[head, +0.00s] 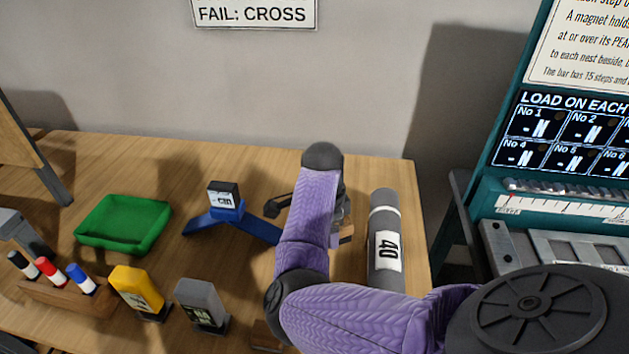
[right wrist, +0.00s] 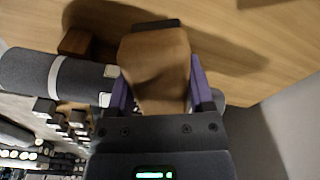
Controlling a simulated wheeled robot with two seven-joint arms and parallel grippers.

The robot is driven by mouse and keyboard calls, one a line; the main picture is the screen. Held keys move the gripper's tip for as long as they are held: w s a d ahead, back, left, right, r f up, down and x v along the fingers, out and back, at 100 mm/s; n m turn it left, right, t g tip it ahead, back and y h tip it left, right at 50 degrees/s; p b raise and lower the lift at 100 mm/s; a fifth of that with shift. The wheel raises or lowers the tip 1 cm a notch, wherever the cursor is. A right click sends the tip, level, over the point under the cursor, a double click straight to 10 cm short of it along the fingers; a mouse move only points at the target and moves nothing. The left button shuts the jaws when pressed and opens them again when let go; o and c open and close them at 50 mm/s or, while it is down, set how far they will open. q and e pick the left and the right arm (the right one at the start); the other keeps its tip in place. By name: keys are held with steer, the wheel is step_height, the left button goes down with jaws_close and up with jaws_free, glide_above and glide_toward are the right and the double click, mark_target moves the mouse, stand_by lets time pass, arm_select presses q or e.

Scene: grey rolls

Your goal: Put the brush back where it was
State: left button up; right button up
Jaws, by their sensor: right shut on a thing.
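My right gripper (right wrist: 160,88) is shut on a brown block-like thing with a dark end, which I take to be the brush (right wrist: 155,65). It fills the space between the purple fingers in the right wrist view. In the head view my right arm hides most of the gripper (head: 341,222); a small brown part of the held thing (head: 347,234) shows beside it, just left of the grey roll marked 40 (head: 384,212). I cannot tell whether the brush touches the table. My left gripper is not in view.
The wooden table (head: 160,165) holds a green tray (head: 85,238), a blue stand (head: 205,222), a pen rack (head: 50,296), a yellow block (head: 135,288) and a grey block (head: 199,300). A teal machine (head: 495,205) stands at right. A small brown block (right wrist: 76,42) lies near the roll.

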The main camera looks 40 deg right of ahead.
steer(key=a, duration=0.2)
steer(key=a+m+y, duration=0.1)
steer(key=shift+w+a+f, duration=0.15)
steer(key=shift+w+f, duration=0.15)
steer(key=shift+w, duration=0.05)
step_height(320, 180, down, 10)
steer(key=b, duration=0.4)
steer(key=shift+a+r+b, duration=0.1)
steer(key=shift+a+b, duration=0.05)
steer(key=shift+b, duration=0.2)
steer(key=shift+c, duration=0.6)
steer(key=o, duration=1.2)
step_height(320, 180, up, 12)
steer(key=p, duration=0.5)
steer(key=shift+f, duration=0.25)
steer(key=shift+r, duration=0.3)
